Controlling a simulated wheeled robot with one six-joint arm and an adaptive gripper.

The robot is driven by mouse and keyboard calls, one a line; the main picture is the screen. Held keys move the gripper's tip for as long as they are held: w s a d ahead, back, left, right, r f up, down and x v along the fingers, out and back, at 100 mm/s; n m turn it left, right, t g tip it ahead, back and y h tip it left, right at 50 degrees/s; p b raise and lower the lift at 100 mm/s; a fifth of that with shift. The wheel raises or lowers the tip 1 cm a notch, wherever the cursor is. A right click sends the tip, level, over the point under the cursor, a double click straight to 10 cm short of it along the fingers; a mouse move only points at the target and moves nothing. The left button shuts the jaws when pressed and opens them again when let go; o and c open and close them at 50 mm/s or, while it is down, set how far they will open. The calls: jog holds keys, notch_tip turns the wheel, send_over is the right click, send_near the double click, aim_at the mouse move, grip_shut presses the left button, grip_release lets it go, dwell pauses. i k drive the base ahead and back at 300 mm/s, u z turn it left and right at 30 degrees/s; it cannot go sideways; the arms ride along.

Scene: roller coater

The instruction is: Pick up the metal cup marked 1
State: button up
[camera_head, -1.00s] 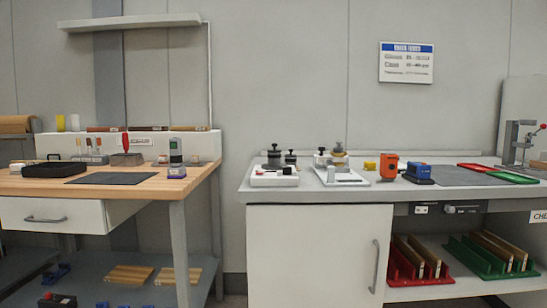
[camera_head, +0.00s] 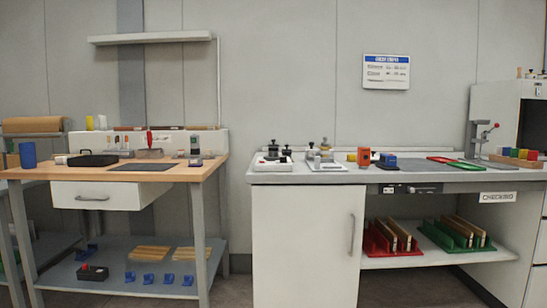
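I cannot pick out a metal cup marked 1 for certain; no mark can be read at this size. A small pale metallic cylinder (camera_head: 310,153) stands at the white metal-topped tray (camera_head: 328,166) on the grey bench, and it may be a cup. Beside it on the left, a white tray (camera_head: 272,166) holds black-knobbed pieces. My gripper is not in view.
The grey bench (camera_head: 300,177) also bears an orange device (camera_head: 364,157), a blue device (camera_head: 388,161) and red and green trays.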

aim_at(272, 152)
jog(key=z, duration=1.25)
jog(key=k, duration=0.1)
jog(key=u, duration=2.1)
jog(key=i, duration=1.5)
jog(key=z, duration=0.8)
